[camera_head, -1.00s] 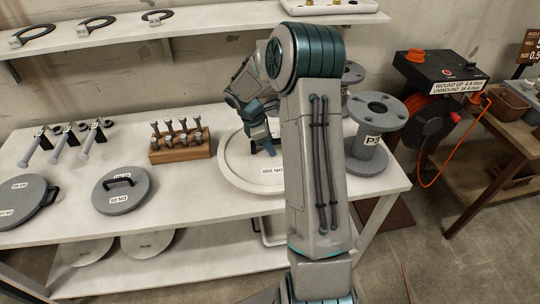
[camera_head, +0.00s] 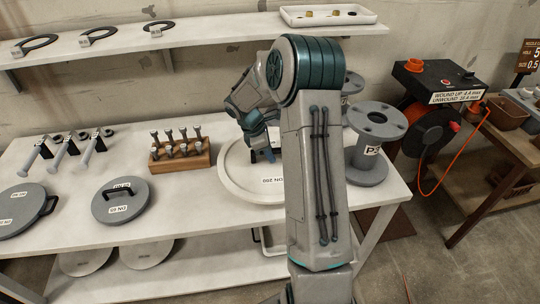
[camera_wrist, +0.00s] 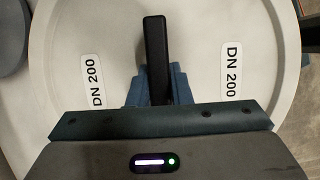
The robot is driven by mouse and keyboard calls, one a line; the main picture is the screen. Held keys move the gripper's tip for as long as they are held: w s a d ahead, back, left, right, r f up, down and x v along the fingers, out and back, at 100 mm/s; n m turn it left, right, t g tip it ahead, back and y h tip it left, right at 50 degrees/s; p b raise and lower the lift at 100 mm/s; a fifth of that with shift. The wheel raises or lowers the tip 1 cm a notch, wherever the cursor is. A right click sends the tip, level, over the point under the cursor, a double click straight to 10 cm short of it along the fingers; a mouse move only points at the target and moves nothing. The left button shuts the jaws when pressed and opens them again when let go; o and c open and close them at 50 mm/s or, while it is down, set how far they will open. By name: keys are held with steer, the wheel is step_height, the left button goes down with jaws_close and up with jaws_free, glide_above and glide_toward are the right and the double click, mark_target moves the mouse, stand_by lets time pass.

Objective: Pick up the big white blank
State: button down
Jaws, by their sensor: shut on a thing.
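The big white blank (camera_head: 237,181) is a round disc on the right part of the white table in the head view, marked DN 200. My arm hides part of it. It fills much of the wrist view (camera_wrist: 200,35), with two DN 200 labels and a black bar handle (camera_wrist: 154,50) standing in its middle. My gripper (camera_wrist: 158,88) is at the handle and shut on it. In the head view my gripper (camera_head: 262,152) is low over the middle of the blank. I cannot tell whether the blank is clear of the table.
A wooden block of bolts (camera_head: 180,156) stands close left of the blank. A grey DN blank (camera_head: 121,200) lies further left. A flanged grey spool (camera_head: 372,145) stands to the right. A shelf (camera_head: 200,32) runs above the back of the table.

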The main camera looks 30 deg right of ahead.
step_height(320, 180, up, 4)
steer(key=shift+w+r+b, duration=0.1)
steer(key=shift+r+b, duration=0.15)
steer(key=shift+b, duration=0.05)
steer(key=s+d+r, duration=0.1)
steer(key=s+r, duration=0.2)
steer(key=s, duration=0.2)
steer(key=s+d+r+b, duration=0.1)
steer(key=s+r, duration=0.2)
steer(key=s, duration=0.3)
steer(key=shift+s+d+r, duration=0.25)
steer(key=shift+s+r, duration=0.05)
steer(key=shift+r, duration=0.1)
